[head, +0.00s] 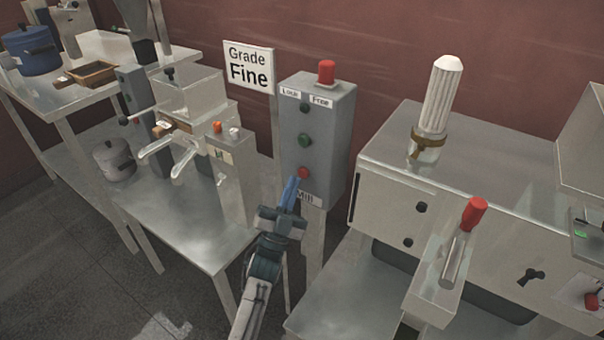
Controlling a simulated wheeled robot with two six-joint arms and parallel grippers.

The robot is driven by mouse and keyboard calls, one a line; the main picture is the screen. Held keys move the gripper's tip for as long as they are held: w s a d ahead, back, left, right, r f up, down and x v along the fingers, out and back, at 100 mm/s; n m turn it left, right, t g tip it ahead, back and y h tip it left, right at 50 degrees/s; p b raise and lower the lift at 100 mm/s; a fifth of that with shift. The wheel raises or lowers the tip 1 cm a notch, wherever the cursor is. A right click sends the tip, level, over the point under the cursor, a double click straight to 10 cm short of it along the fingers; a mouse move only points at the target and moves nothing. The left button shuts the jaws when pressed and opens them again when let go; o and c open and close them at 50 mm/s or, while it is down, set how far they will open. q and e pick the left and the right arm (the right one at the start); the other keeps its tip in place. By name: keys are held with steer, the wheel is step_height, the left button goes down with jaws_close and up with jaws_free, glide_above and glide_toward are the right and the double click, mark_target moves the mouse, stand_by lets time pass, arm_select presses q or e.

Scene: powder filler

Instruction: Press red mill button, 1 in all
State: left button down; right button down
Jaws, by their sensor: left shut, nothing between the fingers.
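The red mill button (303,172) is the lowest button on the front of a grey control box (330,140). A label reading "Mill", partly covered, sits just below it. My left gripper (291,187) is shut and empty, with its blue fingertips pointing up just below and left of the red button. The tips look very close to the button; I cannot tell whether they touch it. My right gripper is not in view.
A green button (304,140) and a dark knob (304,108) sit above the red one, and a red knob (326,71) tops the box. A "Grade Fine" sign (249,66) stands left. A metal machine (455,180) with a red-handled lever (473,214) stands right.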

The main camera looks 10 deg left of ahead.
arm_select(q)
steer(key=s, duration=0.1)
steer(key=s+a+p, duration=0.1)
steer(key=s, duration=0.2)
steer(key=shift+s+a, duration=0.35)
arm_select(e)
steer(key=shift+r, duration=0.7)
